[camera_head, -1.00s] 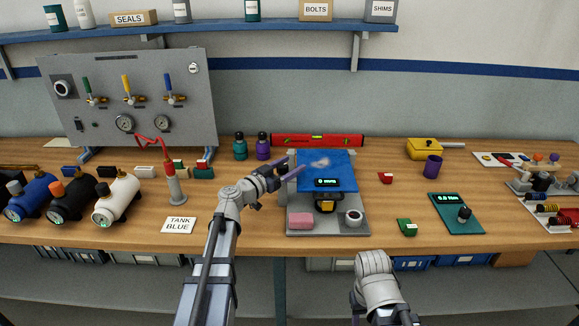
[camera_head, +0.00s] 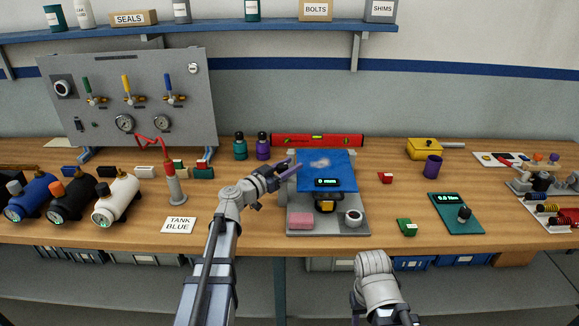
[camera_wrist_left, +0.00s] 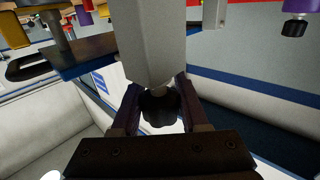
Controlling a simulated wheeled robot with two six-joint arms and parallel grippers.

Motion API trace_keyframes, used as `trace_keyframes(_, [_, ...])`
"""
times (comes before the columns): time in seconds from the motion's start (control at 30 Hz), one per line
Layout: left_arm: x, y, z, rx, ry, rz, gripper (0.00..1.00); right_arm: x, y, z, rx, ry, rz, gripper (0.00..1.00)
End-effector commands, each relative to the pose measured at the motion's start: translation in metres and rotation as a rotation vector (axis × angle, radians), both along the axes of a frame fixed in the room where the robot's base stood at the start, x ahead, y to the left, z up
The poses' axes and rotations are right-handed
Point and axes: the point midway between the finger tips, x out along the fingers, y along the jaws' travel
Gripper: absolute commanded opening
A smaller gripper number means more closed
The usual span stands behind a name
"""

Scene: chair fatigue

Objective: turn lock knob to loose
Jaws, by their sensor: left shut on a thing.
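The lock knob (camera_wrist_left: 160,107) is black and lobed, on the end of a grey post in the left wrist view. My left gripper (camera_wrist_left: 157,118) has a finger on each side of it and is shut on it. In the head view my left gripper (camera_head: 288,172) is at the left side of the test rig with the blue plate (camera_head: 340,165), where the gripper hides the knob. My right arm enters at the bottom, but its gripper does not show.
The rig's grey base (camera_head: 330,228) carries a pink block (camera_head: 300,220) and a white-ringed dial (camera_head: 353,217). A red level (camera_head: 318,140) lies behind. White, black and blue tanks are on the left.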

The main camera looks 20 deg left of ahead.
Motion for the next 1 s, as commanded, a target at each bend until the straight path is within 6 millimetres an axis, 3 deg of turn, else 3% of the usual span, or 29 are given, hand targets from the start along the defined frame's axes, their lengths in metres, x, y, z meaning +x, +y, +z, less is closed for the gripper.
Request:
trace_keyframes(0.27, [-0.001,0.001,0.000,0.000,0.000,0.130,0.00,0.000,0.000,0.000,0.000,0.000,0.000,0.50])
trace_keyframes(1.0, [0.003,0.019,0.000,0.000,0.000,0.696,0.00,0.000,0.000,0.000,0.000,0.000,0.000,0.50])
